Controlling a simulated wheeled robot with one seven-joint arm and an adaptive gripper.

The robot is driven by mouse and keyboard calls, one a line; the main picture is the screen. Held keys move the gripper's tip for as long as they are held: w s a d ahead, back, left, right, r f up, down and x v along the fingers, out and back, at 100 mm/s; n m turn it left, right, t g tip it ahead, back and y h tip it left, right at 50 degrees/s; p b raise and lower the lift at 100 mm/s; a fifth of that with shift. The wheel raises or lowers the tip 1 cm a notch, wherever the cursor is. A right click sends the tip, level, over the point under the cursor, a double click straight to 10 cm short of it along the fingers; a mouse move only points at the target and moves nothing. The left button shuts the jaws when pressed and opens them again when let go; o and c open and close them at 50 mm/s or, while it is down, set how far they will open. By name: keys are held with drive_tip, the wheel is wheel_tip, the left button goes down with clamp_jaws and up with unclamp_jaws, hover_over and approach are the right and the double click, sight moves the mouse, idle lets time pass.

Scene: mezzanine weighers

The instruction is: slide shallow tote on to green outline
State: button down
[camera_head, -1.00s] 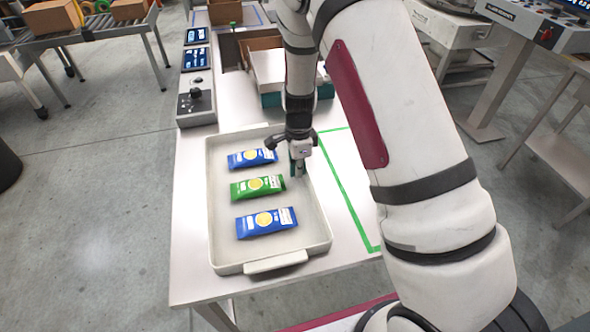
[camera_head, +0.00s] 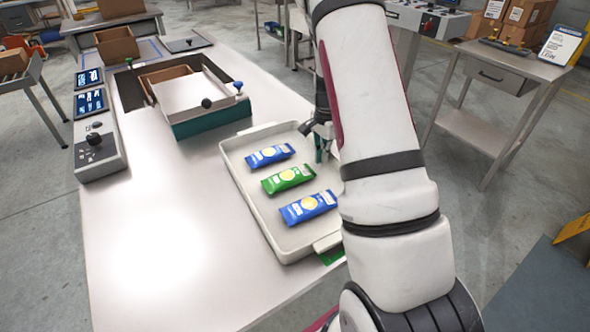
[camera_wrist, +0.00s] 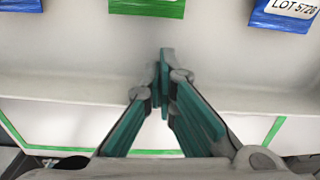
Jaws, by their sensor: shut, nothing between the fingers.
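The shallow tote (camera_head: 238,185) is a pale grey tray on the table, with two blue packets (camera_head: 270,155) (camera_head: 308,207) and a green packet (camera_head: 288,178) lying inside. It covers part of the green outline (camera_head: 333,256), which shows at the tote's near right corner. In the wrist view, the outline (camera_wrist: 275,130) also shows beyond the tote's wall on my arm's side. My gripper (camera_head: 319,152) is shut and empty, fingers pointing down at the inner side of the tote's right wall. Contact with the wall cannot be told. My arm hides the tote's right side.
A teal-based box (camera_head: 205,122) with a pale lid stands behind the tote's left end. A control panel (camera_head: 98,150) with screens lies along the table's left edge. The table (camera_head: 140,235) is clear left of the tote. A side table (camera_head: 500,70) stands beyond on the right.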

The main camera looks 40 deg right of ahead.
drive_tip(key=d+b, duration=0.2)
drive_tip(key=d, duration=0.8)
drive_tip(key=shift+s+b, duration=0.15)
drive_tip(key=shift+b, duration=0.25)
drive_tip(key=shift+r, duration=0.1)
